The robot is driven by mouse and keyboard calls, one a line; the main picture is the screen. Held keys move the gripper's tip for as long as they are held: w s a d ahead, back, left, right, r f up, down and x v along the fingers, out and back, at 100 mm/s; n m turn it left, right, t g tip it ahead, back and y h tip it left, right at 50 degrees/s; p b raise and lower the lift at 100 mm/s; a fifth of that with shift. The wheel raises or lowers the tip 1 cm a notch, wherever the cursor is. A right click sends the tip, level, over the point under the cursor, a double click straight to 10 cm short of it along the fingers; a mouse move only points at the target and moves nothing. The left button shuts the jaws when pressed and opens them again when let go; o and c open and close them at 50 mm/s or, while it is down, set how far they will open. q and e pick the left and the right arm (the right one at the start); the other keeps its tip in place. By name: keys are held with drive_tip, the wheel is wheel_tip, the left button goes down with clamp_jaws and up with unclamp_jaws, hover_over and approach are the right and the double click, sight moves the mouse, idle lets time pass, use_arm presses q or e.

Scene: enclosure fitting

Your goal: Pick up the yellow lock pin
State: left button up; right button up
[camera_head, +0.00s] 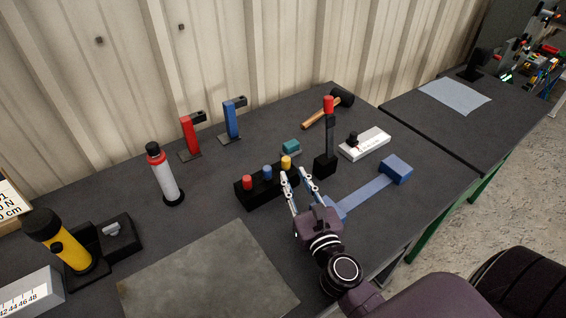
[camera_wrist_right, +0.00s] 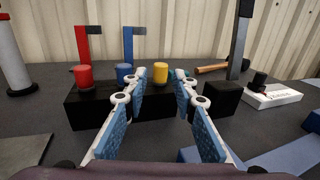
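The yellow lock pin (camera_head: 286,162) stands in the right end of a black block (camera_head: 263,189), beside a blue pin (camera_head: 267,172) and a red pin (camera_head: 247,183). My right gripper (camera_head: 299,173) is open, with its fingers pointing toward the block. In the right wrist view, the yellow lock pin (camera_wrist_right: 160,73) shows between the two fingertips (camera_wrist_right: 150,85), a little beyond them, with nothing held. Whether the fingers reach beside the pin is hard to tell. My left gripper is not in view.
A black post with a red top (camera_head: 328,140) stands close to the right of the block. A blue bracket (camera_head: 370,190) lies right of my right gripper. A grey mat (camera_head: 208,275) lies in front. A white box (camera_head: 364,143) and hammer (camera_head: 328,107) are behind.

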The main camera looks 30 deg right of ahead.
sight(286, 159)
drive_tip(key=shift+w+d, duration=0.2)
drive_tip(key=shift+w, duration=0.15)
drive_tip(key=shift+w+d+r+p, duration=0.1)
drive_tip(key=shift+w+p, duration=0.35)
drive_tip(key=shift+w, duration=0.4)
drive_tip(key=w, duration=0.3)
drive_tip(key=w+p, duration=0.1)
drive_tip(key=shift+w+d+r, duration=0.15)
drive_tip(key=shift+d, duration=0.15)
drive_tip(key=shift+w, duration=0.3)
drive_tip(key=shift+w+d, duration=0.1)
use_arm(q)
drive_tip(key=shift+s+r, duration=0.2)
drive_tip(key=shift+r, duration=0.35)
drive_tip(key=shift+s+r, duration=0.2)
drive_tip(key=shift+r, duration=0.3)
use_arm(e)
clamp_jaws()
